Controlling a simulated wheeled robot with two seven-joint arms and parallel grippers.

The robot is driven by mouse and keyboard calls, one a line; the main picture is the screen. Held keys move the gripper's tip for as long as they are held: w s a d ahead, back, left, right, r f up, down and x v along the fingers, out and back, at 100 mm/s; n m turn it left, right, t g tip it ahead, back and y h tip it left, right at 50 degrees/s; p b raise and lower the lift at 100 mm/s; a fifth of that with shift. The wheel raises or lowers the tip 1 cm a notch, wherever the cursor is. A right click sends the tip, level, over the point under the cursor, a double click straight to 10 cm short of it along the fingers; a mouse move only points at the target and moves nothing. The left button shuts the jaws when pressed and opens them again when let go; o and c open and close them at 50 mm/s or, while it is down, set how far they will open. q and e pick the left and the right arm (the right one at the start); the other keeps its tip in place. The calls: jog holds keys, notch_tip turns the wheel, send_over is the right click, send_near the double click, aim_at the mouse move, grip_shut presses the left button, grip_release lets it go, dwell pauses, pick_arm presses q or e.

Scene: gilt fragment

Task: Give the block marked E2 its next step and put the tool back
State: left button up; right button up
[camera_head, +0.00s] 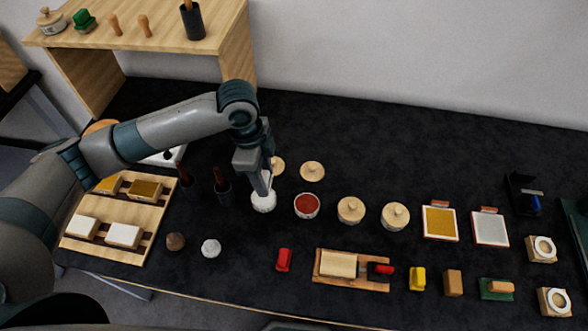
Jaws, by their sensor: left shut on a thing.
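My left gripper (262,186) points down above an open white pot (264,204). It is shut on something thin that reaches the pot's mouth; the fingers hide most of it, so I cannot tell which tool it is. I cannot read E2 on any block. My right gripper is not in view.
Dark cups with handles (222,192) stand left of the gripper. An open red pot (307,206), a loose lid (312,171) and lidded pots (351,210) stand right. Gold (440,223) and silver (489,228) trays lie farther right. Small tools (417,279) line the front.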

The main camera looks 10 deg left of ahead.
pick_arm(q)
jog(key=shift+w+a+f, duration=0.1)
jog(key=shift+w+a, duration=0.25)
jog(key=shift+a, duration=0.25)
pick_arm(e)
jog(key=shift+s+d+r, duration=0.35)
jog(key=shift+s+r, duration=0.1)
pick_arm(q)
jog(key=shift+f, duration=0.1)
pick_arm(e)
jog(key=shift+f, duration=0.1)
